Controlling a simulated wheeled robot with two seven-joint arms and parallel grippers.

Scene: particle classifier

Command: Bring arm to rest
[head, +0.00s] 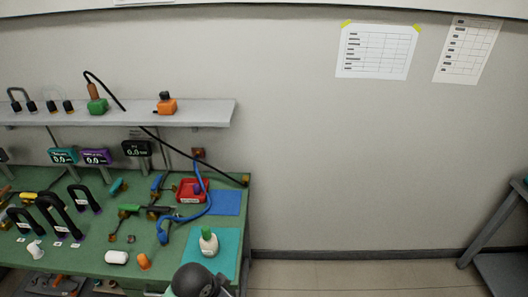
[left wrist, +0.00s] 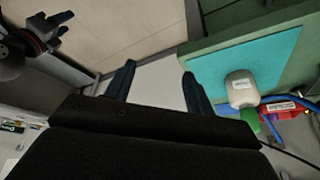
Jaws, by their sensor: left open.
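My left gripper (left wrist: 158,70) shows in the left wrist view with its two dark fingers spread apart. In the head view a dark rounded part of my arm is at the bottom edge, in front of the bench, but no fingers show.
The green bench (head: 85,230) at left holds cables, black handles, a red tray (head: 193,190) and the bottle (head: 208,243) on a teal mat. A grey shelf (head: 200,115) hangs above. Floor right of the bench is clear up to a grey table (head: 500,262).

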